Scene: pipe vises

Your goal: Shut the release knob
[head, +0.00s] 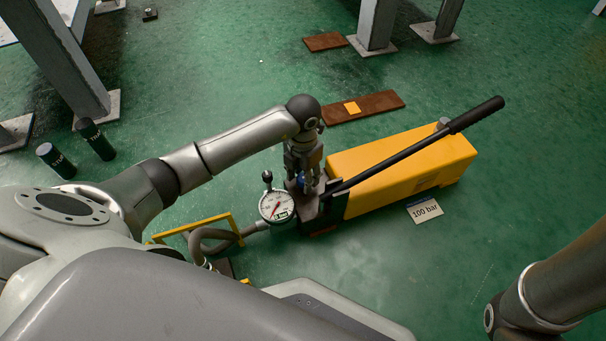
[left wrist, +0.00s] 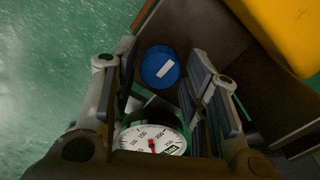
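The release knob is a round blue cap with a white stripe, seen in the left wrist view (left wrist: 160,67). In the head view only a sliver of blue (head: 301,181) shows beneath my gripper. My left gripper (head: 304,178) points down over the front end of the yellow hand pump (head: 400,165). In the left wrist view its fingers (left wrist: 160,58) stand apart on both sides of the knob, with small gaps visible. Whether the fingertips reach down to the knob's height is hard to tell. My right gripper is out of view.
A white pressure gauge (head: 276,206) stands close beside the gripper. The long black pump lever (head: 420,143) slopes up to the right. A hose (head: 215,240), a yellow frame and a "100 bar" card (head: 424,210) lie nearby.

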